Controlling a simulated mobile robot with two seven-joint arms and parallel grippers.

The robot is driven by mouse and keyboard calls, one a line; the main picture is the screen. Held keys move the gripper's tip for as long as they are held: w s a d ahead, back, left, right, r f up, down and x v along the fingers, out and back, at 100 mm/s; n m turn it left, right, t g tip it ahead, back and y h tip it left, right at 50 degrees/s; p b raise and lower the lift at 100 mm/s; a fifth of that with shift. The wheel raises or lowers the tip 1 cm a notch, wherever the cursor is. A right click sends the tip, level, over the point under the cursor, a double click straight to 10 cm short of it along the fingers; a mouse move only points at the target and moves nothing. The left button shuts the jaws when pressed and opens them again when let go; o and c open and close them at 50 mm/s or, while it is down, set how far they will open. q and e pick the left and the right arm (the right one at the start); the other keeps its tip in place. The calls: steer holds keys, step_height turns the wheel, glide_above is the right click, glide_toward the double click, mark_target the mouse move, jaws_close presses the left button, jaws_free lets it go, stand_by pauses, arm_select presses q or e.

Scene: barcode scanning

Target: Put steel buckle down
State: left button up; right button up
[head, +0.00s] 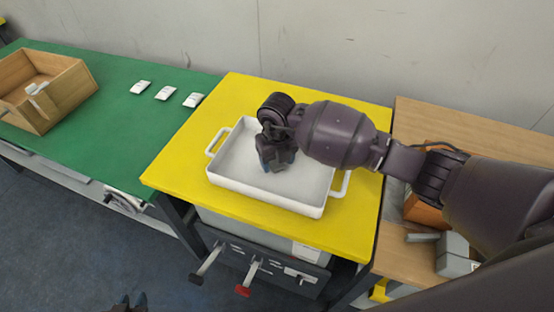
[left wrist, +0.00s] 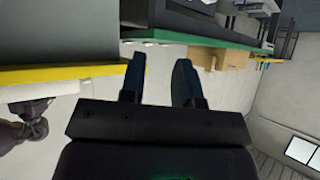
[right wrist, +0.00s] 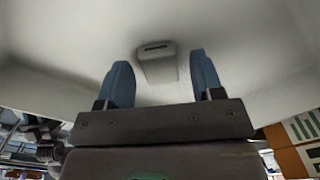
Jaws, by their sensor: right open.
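The steel buckle looks like a small pale grey block with a dark slot (right wrist: 158,64). In the right wrist view it lies on the inner surface of the white tray, ahead of the gap between my right fingers. My right gripper (right wrist: 160,80) is open, with blue-tipped fingers apart and no visible contact with the block. In the head view my right gripper (head: 277,162) is lowered inside the white tray (head: 265,195), and the arm and hand hide the block there. My left gripper (left wrist: 158,80) is open and empty; its tips (head: 131,301) show at the head view's bottom edge.
The white tray stands on a yellow table (head: 175,165). A green table (head: 110,105) at left holds a wooden box (head: 40,118) with a grey item inside and three white packets (head: 165,93). A wooden table (head: 510,145) at right holds a grey device (head: 455,258).

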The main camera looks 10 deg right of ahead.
arm_select(q)
steer(key=shift+a+r+p, duration=0.1)
steer(key=shift+r+p, duration=0.4)
steer(key=shift+p, duration=0.1)
arm_select(e)
step_height(320, 180, up, 12)
steer(key=shift+f, duration=0.1)
